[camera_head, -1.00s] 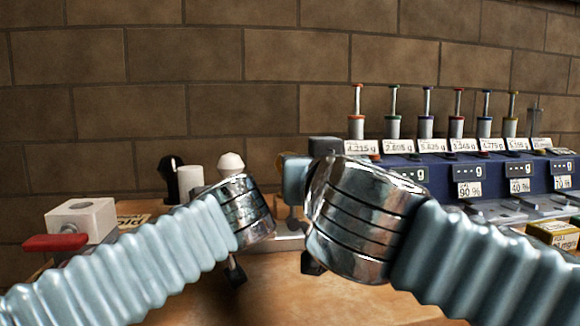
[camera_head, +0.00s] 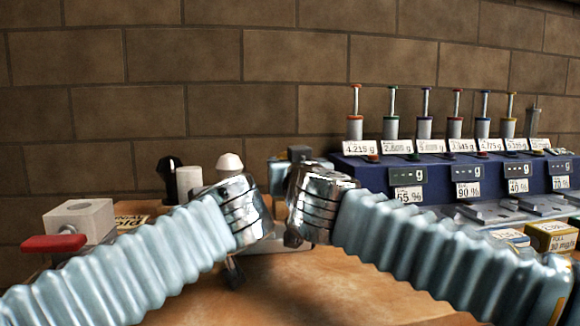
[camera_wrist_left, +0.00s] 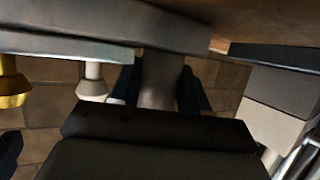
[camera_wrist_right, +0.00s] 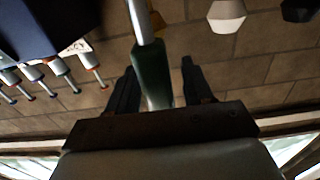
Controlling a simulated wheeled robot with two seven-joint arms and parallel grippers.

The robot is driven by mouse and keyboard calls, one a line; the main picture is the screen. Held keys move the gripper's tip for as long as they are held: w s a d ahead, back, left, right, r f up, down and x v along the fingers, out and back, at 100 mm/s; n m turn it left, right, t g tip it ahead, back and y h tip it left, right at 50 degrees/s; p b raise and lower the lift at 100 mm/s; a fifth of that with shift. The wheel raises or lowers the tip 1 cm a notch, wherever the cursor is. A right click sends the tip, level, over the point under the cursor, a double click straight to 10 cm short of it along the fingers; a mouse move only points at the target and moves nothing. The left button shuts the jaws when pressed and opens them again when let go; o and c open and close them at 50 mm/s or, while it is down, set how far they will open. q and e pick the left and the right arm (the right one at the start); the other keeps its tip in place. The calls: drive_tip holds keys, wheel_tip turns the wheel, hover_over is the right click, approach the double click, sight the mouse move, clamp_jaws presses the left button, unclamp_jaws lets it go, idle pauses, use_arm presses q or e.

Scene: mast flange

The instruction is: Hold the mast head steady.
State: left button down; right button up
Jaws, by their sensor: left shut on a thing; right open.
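My left gripper (camera_wrist_left: 160,88) is shut on a grey upright part (camera_wrist_left: 160,75), probably of the mast head; a wider grey block adjoins it in the left wrist view. In the head view, a blue-grey piece (camera_head: 277,177) and a dark block (camera_head: 299,153) show between my wrists, mostly hidden by them. My right gripper (camera_wrist_right: 158,88) is open. A green cylinder (camera_wrist_right: 150,75) with a silver rod lies in line with the gap between its fingers; I cannot tell whether it is inside the gap. Both grippers' fingertips are largely hidden in the head view.
A blue rack (camera_head: 430,175) with several plungers, labels and displays stands at the right. A pale block with a red handle (camera_head: 54,243) is at the left, near white and black posts (camera_head: 189,181). The front wooden table (camera_head: 300,290) is clear.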

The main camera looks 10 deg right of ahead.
drive_tip(key=shift+c, duration=0.3)
clamp_jaws()
drive_tip(key=shift+d+f+m, duration=0.9)
drive_tip(key=shift+d+m, duration=0.6)
drive_tip(key=shift+m, duration=0.55)
drive_tip(key=shift+d+f+m, duration=0.9)
drive_tip(key=shift+d+m, duration=0.65)
drive_tip(key=shift+m, duration=0.45)
drive_tip(key=shift+d+f+m, duration=0.9)
drive_tip(key=shift+d+m, duration=0.6)
drive_tip(key=shift+m, duration=0.55)
